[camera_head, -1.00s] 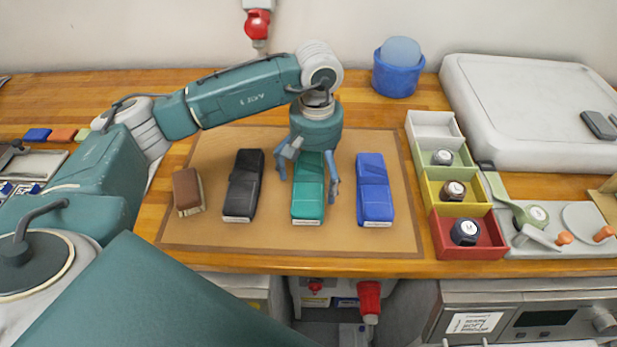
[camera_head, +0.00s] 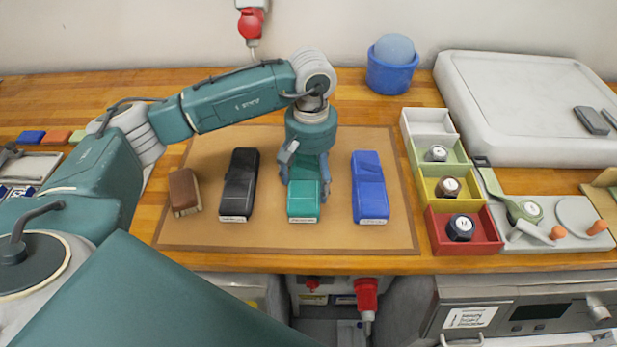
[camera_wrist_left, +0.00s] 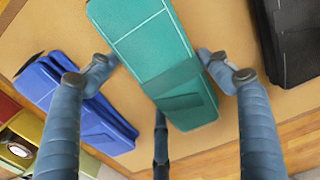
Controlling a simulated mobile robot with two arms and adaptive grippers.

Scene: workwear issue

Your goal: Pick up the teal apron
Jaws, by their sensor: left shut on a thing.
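The teal apron (camera_head: 303,205) is a folded, flat bundle on the tan mat, between a black folded bundle and a blue one. My left gripper (camera_head: 304,172) comes down over its far half from above, hiding that part. In the left wrist view the teal apron (camera_wrist_left: 155,50) lies between the fingers of the left gripper (camera_wrist_left: 158,68), which are shut on its sides. The apron appears still flat on the mat. My right gripper is not in view.
The black bundle (camera_head: 239,185) lies left of the apron and the blue bundle (camera_head: 369,187) right, with narrow gaps. A brown brush (camera_head: 184,191) is at the mat's left. Coloured bins (camera_head: 466,245) stand right of the mat (camera_head: 280,238). A blue tub (camera_head: 391,76) is behind.

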